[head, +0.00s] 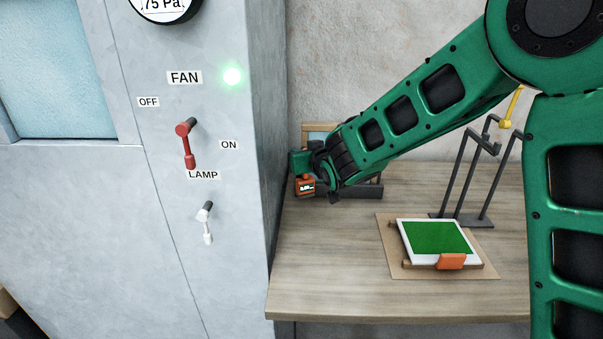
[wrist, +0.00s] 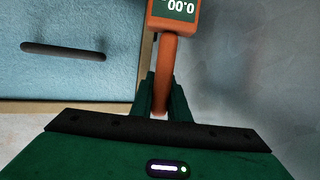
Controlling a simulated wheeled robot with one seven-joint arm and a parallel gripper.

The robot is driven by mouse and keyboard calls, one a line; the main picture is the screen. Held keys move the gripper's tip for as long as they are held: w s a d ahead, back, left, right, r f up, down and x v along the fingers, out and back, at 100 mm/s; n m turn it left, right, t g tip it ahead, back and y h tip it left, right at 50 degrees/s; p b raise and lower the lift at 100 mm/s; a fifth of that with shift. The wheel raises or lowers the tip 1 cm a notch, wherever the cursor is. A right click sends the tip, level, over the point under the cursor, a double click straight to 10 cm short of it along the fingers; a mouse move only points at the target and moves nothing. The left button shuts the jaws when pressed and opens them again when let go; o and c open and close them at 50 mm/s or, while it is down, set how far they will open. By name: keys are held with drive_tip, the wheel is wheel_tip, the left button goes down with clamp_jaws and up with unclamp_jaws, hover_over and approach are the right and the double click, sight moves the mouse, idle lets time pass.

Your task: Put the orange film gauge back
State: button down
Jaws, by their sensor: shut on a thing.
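The orange film gauge (head: 305,187) has a small display reading 0.00. In the head view it hangs at my gripper (head: 300,168), near the left end of the bench, close to the grey cabinet. In the wrist view, the fingers of my gripper (wrist: 163,98) are shut on the stem of the gauge (wrist: 172,50), with its display end pointing away from me. Whether the gauge touches anything below is hidden. A blue surface with a dark slot (wrist: 63,51) and a wooden edge lies to the left of the gauge in the wrist view.
The grey cabinet (head: 230,260) with red and white levers stands left. A wood-framed blue piece (head: 318,128) and a dark tray (head: 368,191) are behind my wrist. A green-topped white panel (head: 437,237) with an orange tab lies on a brown mat. A dark stand (head: 470,180) is behind. The front-left bench is clear.

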wheel_tip(320, 180, down, 6)
drive_tip(key=shift+r, duration=0.2)
idle(0.3)
drive_tip(key=c, duration=1.7)
unclamp_jaws()
drive_tip(key=shift+f, duration=0.1)
drive_tip(key=v, duration=1.2)
